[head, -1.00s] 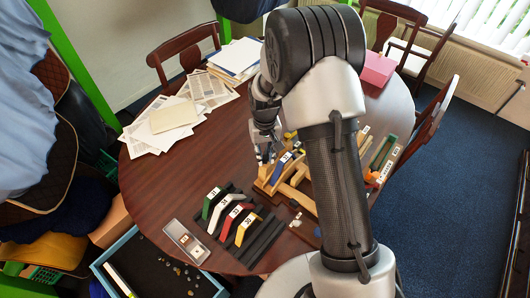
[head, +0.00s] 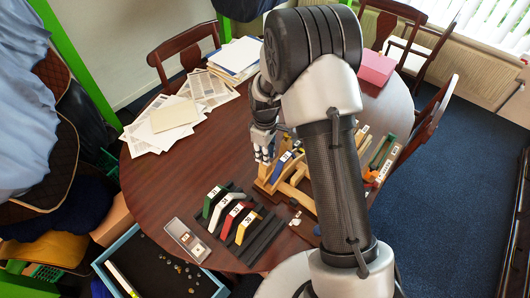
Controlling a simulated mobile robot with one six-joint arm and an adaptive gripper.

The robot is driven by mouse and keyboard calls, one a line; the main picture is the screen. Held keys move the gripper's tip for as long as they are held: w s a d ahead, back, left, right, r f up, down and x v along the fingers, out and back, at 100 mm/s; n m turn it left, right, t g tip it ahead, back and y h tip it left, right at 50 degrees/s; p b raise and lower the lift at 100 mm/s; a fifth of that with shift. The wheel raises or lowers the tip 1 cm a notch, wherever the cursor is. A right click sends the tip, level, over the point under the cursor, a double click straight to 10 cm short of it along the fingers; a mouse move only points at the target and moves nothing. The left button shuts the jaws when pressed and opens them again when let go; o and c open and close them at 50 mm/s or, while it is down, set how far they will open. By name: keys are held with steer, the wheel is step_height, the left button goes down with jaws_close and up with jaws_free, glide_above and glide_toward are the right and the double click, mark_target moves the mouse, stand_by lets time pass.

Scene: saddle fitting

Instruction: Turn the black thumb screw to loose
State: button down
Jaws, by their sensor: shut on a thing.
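A wooden fixture (head: 296,192) stands on the table right of the middle, with a blue saddle-shaped piece (head: 283,166) marked with a white label on its left part. My gripper (head: 264,156) points down at the fixture's back left end, beside the blue piece. Its fingers are closed together on something small there, at the place of the black thumb screw. The screw itself is hidden by the fingers and too small to make out. My arm covers the middle of the fixture.
A black rack (head: 262,240) holds green, white, red and yellow labelled pieces at the front. A grey tray (head: 186,241) lies left of it. Papers (head: 165,128) and a pink box (head: 377,67) lie farther back.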

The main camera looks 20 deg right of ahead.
steer(key=shift+n, duration=0.6)
steer(key=c, duration=1.4)
jaws_free()
step_height(320, 180, up, 12)
steer(key=shift+r, duration=0.1)
